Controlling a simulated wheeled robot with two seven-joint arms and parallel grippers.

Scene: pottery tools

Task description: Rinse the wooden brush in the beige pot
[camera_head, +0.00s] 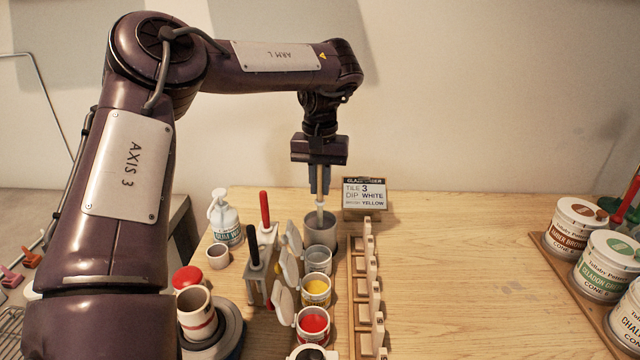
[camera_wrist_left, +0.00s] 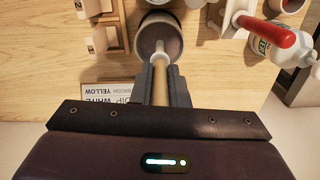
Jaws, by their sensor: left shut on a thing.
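My left gripper (camera_head: 320,185) points straight down at the back of the table, shut on the wooden brush (camera_head: 320,204). The brush hangs upright, its pale lower end at the mouth of the grey-beige pot (camera_head: 319,235). In the left wrist view the brush (camera_wrist_left: 160,80) runs from between the fingers (camera_wrist_left: 160,95) to the opening of the pot (camera_wrist_left: 145,36). The bristle tip is hard to make out, so I cannot tell how deep it is. My right gripper is not in view.
Cups of grey, yellow (camera_head: 316,288) and red glaze (camera_head: 313,322) line up in front of the pot. A wooden rack of tiles (camera_head: 362,290) stands to their right, a sign (camera_head: 364,194) behind it. A pump bottle (camera_head: 224,218) stands left. The table's middle right is clear.

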